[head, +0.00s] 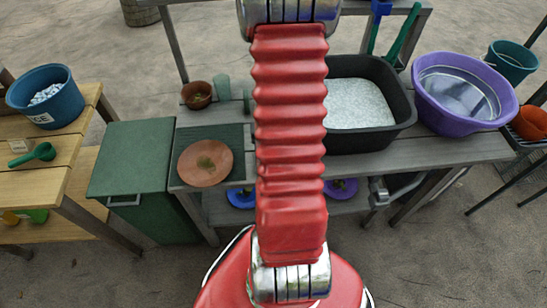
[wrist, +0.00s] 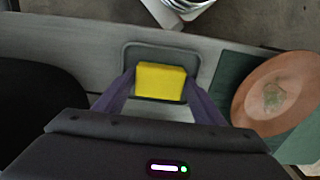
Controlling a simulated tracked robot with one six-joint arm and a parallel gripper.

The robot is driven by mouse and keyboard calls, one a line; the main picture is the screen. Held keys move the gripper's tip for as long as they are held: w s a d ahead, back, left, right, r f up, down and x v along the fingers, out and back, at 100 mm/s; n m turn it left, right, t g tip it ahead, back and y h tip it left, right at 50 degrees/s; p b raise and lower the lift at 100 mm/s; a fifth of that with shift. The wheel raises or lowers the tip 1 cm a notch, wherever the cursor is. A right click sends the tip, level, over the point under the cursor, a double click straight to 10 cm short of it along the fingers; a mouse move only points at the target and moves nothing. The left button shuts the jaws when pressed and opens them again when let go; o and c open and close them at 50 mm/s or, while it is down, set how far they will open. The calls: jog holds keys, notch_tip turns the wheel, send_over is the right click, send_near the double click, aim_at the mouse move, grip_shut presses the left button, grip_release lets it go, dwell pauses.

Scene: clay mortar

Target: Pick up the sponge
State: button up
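In the wrist view a yellow sponge (wrist: 160,81) is between the two purple fingers of my gripper (wrist: 160,84). The fingertips meet its left and right sides with no clear gap, so my gripper looks shut on it. The sponge shows in front of a shallow grey recessed tray (wrist: 160,50) in the counter. I cannot tell whether it still rests in the tray or is just above it. In the head view my red arm hides the gripper and the sponge.
A terracotta plate (head: 205,162) lies on a green surface; it also shows in the wrist view (wrist: 277,97). A black basin (head: 362,142) and a purple tub (head: 462,127) stand on the counter to the right. A small brown bowl (head: 197,95) stands behind the plate. A green bin (head: 130,170) stands left.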

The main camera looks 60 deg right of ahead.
jog(key=c, duration=0.7)
jog(key=shift+r, duration=5.05)
